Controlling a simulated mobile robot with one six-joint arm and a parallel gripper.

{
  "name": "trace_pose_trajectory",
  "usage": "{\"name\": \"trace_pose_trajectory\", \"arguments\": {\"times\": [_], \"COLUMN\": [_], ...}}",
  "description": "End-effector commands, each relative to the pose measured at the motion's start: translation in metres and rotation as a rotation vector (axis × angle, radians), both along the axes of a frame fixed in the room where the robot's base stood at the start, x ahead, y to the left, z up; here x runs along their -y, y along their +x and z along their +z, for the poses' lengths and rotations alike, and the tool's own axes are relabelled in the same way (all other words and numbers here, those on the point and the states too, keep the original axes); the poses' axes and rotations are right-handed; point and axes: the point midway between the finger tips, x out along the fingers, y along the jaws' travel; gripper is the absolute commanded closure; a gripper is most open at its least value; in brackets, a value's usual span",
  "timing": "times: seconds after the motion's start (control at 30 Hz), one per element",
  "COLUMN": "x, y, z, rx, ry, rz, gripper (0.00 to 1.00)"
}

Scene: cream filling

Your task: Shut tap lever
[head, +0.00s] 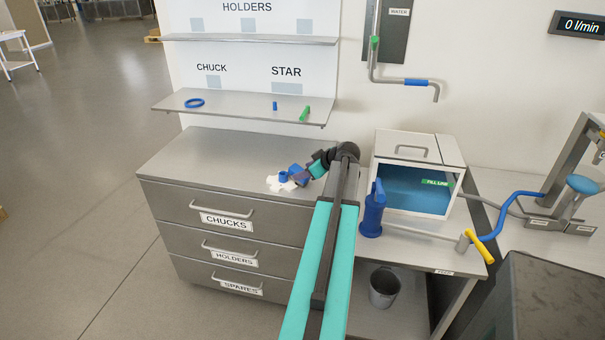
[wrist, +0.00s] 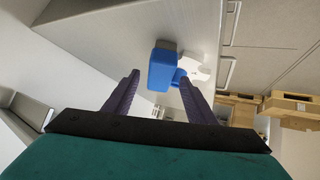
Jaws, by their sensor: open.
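A yellow lever (head: 480,247) sits on a grey tap body (head: 464,241) at the front right of the bench, where a thin pipe meets a blue hose. It stands at a slant. A wall pipe marked WATER has a green part (head: 375,43) and a blue sleeve (head: 416,82); I cannot tell whether either is a lever. My gripper (head: 297,175) is over the drawer cabinet top, far left of the yellow lever. In the wrist view my gripper (wrist: 159,82) is open, with a blue piece (wrist: 162,69) showing between and beyond its fingertips, apparently not clamped.
A white splayed piece (head: 274,184) lies by the gripper on the cabinet top (head: 200,150). A blue pump-like body (head: 373,212) and a clear-fronted box (head: 412,185) stand between my arm and the yellow lever. A bucket (head: 384,288) is below. The display (head: 582,25) reads 0 l/min.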

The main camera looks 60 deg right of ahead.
Motion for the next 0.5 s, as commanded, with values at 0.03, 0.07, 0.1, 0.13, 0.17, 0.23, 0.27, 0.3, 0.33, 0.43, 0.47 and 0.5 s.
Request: {"name": "trace_pose_trajectory", "arguments": {"times": [0.03, 0.07, 0.1, 0.13, 0.17, 0.23, 0.27, 0.3, 0.33, 0.43, 0.47, 0.5], "x": [-0.003, -0.004, -0.006, -0.007, -0.008, -0.011, -0.012, -0.013, -0.015, -0.019, -0.020, -0.021], "y": [-0.007, -0.010, -0.014, -0.017, -0.020, -0.028, -0.031, -0.035, -0.038, -0.047, -0.050, -0.054], "z": [0.003, 0.006, 0.010, 0.013, 0.016, 0.022, 0.025, 0.029, 0.032, 0.040, 0.043, 0.046], "rx": [0.000, 0.000, 0.000, 0.000, 0.001, 0.000, 0.000, 0.001, 0.001, 0.000, 0.000, 0.000], "ry": [-0.002, -0.001, -0.002, -0.002, -0.002, -0.002, -0.002, -0.003, -0.003, -0.003, -0.003, -0.002], "rz": [-0.002, -0.003, -0.002, -0.002, -0.002, -0.002, -0.002, -0.003, -0.001, -0.002, -0.002, -0.001], "gripper": [0.49, 0.49, 0.49, 0.49, 0.49, 0.49, 0.49, 0.49, 0.49, 0.49, 0.49, 0.49]}}
